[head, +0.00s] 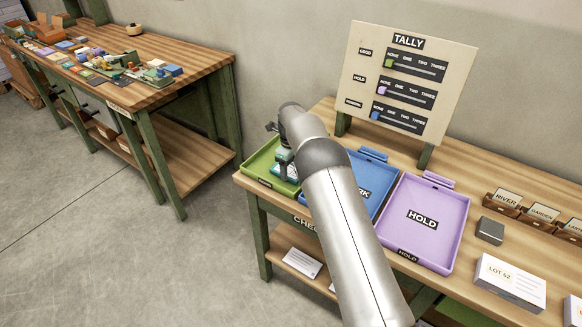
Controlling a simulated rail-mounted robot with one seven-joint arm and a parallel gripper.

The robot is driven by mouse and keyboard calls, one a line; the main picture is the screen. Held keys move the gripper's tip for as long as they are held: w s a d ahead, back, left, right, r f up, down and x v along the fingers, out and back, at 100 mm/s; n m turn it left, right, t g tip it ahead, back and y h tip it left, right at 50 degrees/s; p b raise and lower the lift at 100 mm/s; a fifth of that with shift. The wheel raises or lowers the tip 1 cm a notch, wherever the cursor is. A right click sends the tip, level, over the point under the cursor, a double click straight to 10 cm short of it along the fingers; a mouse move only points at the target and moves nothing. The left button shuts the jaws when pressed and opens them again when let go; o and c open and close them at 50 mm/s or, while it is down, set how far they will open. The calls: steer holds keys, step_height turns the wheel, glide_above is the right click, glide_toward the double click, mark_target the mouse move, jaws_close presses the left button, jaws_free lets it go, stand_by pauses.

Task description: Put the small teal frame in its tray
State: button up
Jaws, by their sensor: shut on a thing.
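My gripper (285,168) points down over the green tray (259,167) at the left end of the near bench. It is shut on a small teal piece (288,172), which looks like the small teal frame. The arm and the gripper hide much of it, so I cannot tell whether it touches the tray floor. The blue tray (371,176) lies right of the green one, partly behind my arm. The purple tray (436,203), labelled HOLD, lies further right and looks empty.
A tally board (408,80) with three sliders stands behind the trays. A grey block (490,230), a LOT 52 box (511,282) and name-card holders (507,203) are on the right. Another bench (187,70) at the left holds many small items, with open floor between the benches.

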mark_target(292, 171)
steer(key=shift+f, duration=0.15)
steer(key=o, duration=1)
step_height(292, 171, up, 12)
steer(key=r+b, duration=0.1)
steer(key=s+d+r+n, duration=0.6)
steer(key=s+d+r, duration=0.1)
steer(key=s+d, duration=0.15)
steer(key=s+d+r+n, duration=0.3)
steer(key=s+d+n, duration=0.15)
steer(key=s, duration=0.45)
steer(key=s+d+f+n, duration=0.1)
steer(key=s+n, duration=0.3)
steer(key=s, duration=0.5)
steer(key=s+d+f+n, duration=0.2)
steer(key=s+n, duration=0.3)
steer(key=s, duration=0.5)
steer(key=s+d+f+n, duration=0.2)
steer(key=s+n, duration=0.3)
steer(key=s, duration=0.4)
steer(key=shift+s+f, duration=0.2)
steer(key=shift+f, duration=0.25)
